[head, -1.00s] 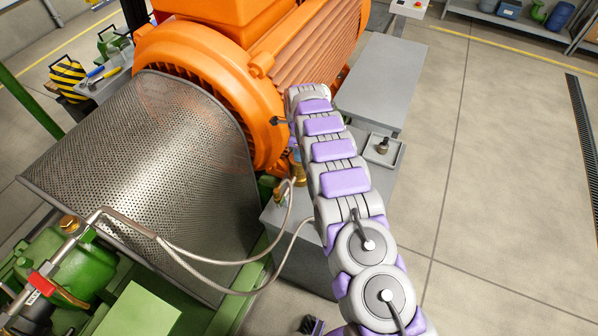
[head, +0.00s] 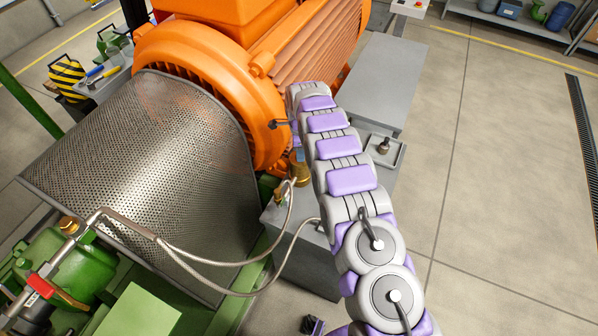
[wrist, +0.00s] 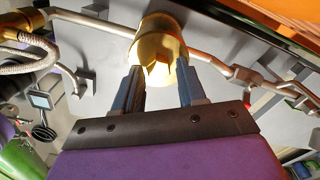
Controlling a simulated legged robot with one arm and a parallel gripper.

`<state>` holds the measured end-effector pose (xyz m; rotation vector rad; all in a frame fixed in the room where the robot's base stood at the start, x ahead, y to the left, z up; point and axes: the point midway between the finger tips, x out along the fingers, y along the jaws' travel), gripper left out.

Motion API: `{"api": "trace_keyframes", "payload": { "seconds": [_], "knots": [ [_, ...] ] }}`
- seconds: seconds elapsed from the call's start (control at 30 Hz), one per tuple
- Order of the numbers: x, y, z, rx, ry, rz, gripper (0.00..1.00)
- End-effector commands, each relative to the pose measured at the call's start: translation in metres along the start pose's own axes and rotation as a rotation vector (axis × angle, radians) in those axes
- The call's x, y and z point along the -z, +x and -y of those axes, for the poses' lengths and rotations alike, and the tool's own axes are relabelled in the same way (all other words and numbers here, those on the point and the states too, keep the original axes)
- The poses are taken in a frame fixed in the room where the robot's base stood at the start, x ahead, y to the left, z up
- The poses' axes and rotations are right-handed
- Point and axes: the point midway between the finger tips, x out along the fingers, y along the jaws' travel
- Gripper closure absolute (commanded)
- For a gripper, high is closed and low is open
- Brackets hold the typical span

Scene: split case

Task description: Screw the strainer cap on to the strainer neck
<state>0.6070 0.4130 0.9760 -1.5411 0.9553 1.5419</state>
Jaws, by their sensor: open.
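In the wrist view my gripper (wrist: 160,90) is open, with its two blue-grey fingers apart. A brass fitting (wrist: 157,38) sits just beyond the fingertips, with a raised brass lug (wrist: 157,74) on its near face in line with the gap. It looks like the strainer neck with the cap at its end, but I cannot tell where one stops and the other starts. Pipes meet the fitting from both sides.
A perforated guard (head: 150,160) and an orange motor (head: 215,85) stand to the left. A small tray (head: 399,158) holding a dark fitting (head: 383,146) lies right of my arm. A braided hose (head: 215,262) loops across the front. The floor at right is clear.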

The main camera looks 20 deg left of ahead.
Motion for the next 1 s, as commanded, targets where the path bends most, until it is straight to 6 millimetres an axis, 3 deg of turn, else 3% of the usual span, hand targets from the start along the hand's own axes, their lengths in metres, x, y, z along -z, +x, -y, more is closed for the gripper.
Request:
{"api": "trace_keyframes", "payload": {
  "seconds": [0.63, 1.0],
  "knots": [
    [-0.001, -0.060, 0.000, 0.001, 0.000, 0.000, 0.60],
    [-0.001, -0.064, 0.000, 0.000, 0.000, 0.000, 0.60]
  ]
}}
